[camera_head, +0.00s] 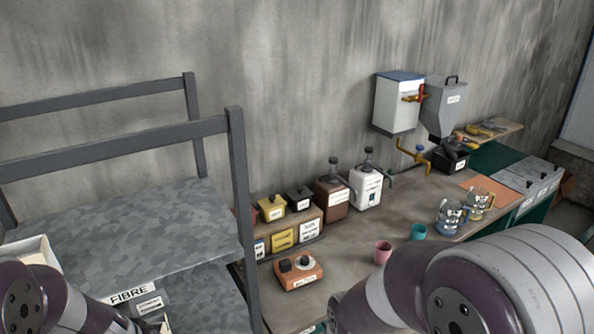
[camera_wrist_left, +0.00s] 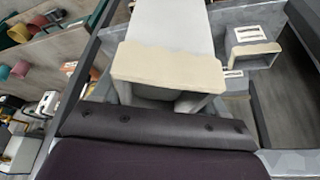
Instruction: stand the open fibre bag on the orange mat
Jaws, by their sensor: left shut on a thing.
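The orange mat (camera_head: 487,187) lies on the far right part of the workbench in the head view, with a glass jug at its front. In the left wrist view my left gripper (camera_wrist_left: 160,92) is shut on a pale object with a beige edge (camera_wrist_left: 170,66), which appears to be the fibre bag. It extends away from the gripper, and its opening cannot be made out. In the head view my left arm enters at the bottom left, and its gripper is out of frame. My right arm crosses the bottom right, with its gripper also out of view.
A grey shelf rack (camera_head: 130,235) with a FIBRE label stands at left, its post close to the bench. Glass jugs (camera_head: 452,216), a pink cup (camera_head: 383,252) and a teal cup (camera_head: 418,232) stand on the bench.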

